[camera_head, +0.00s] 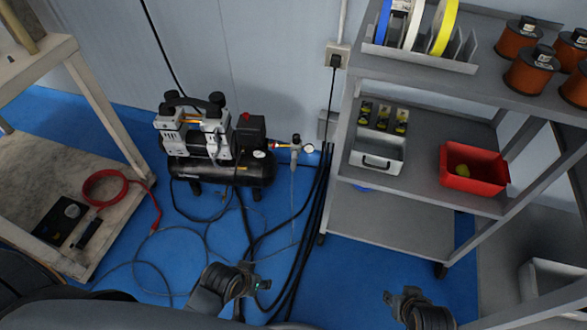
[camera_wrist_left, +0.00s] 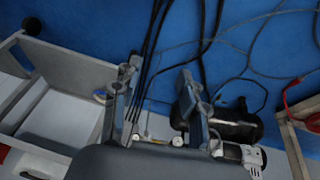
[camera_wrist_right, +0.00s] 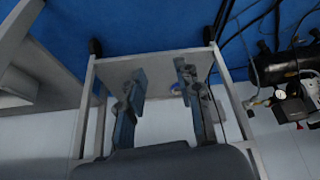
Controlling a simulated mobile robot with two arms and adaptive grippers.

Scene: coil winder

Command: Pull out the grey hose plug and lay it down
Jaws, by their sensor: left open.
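The compressor (camera_head: 215,150) stands on the blue floor by the wall, with a small regulator and gauge (camera_head: 295,150) at its right. A thin grey hose (camera_head: 293,200) hangs from the regulator and loops over the floor; its plug is too small to tell apart there. My left gripper (camera_head: 255,282) is open and empty, in front of the compressor and apart from it. Its parted fingers (camera_wrist_left: 160,72) show in the left wrist view, with the compressor (camera_wrist_left: 225,125) beyond. My right gripper (camera_head: 397,300) is in front of the shelf cart; its fingers (camera_wrist_right: 161,72) are apart and empty.
The shelf cart (camera_head: 420,185) at right holds a red bin (camera_head: 473,168), a grey drawer box (camera_head: 378,155) and spools. A wooden bench (camera_head: 105,115) stands at left with a red cable (camera_head: 105,188). Black cables (camera_head: 318,190) run down between compressor and cart.

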